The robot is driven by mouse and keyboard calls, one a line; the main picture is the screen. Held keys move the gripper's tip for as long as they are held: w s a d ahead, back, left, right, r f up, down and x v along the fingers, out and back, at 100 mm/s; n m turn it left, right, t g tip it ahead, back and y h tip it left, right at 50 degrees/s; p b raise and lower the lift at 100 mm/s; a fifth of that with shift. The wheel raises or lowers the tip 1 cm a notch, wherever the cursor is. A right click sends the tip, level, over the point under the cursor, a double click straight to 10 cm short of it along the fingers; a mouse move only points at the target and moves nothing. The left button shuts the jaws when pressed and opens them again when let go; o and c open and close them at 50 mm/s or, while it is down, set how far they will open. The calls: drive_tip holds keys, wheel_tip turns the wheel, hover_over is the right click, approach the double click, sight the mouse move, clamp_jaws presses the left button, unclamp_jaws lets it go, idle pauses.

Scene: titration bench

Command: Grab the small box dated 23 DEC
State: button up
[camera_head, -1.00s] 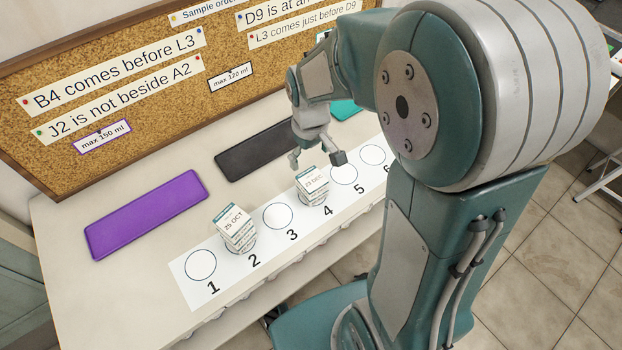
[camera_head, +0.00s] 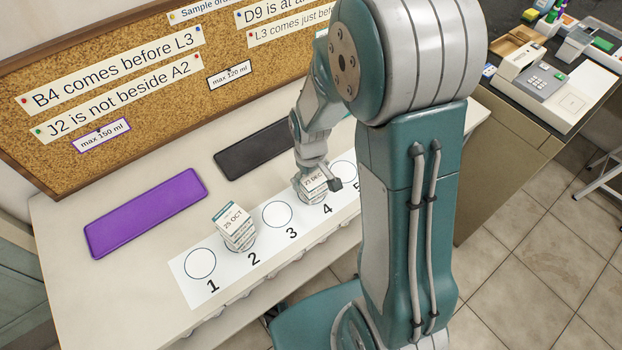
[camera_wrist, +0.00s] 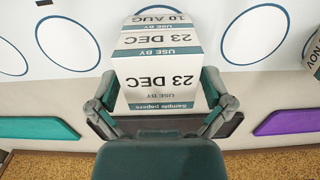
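The small white box dated 23 DEC (camera_head: 313,182) sits on top of a stack at circle 4. In the wrist view the box (camera_wrist: 158,80) shows its date on its top and on a side face, upside down. A box dated 10 AUG (camera_wrist: 158,18) lies under it. My gripper (camera_head: 316,184) is down at the stack. In the wrist view my gripper (camera_wrist: 160,98) has one finger on each side of the 23 DEC box. The fingers look spread and close to its sides; firm contact is not clear.
Circles 1 and 3 on the white strip (camera_head: 190,293) are empty. A purple mat (camera_head: 147,213) and a black mat (camera_head: 255,150) lie behind, before a corkboard (camera_head: 120,100).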

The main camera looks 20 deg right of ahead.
drive_tip(key=c, duration=0.9)
drive_tip(key=shift+o, duration=0.2)
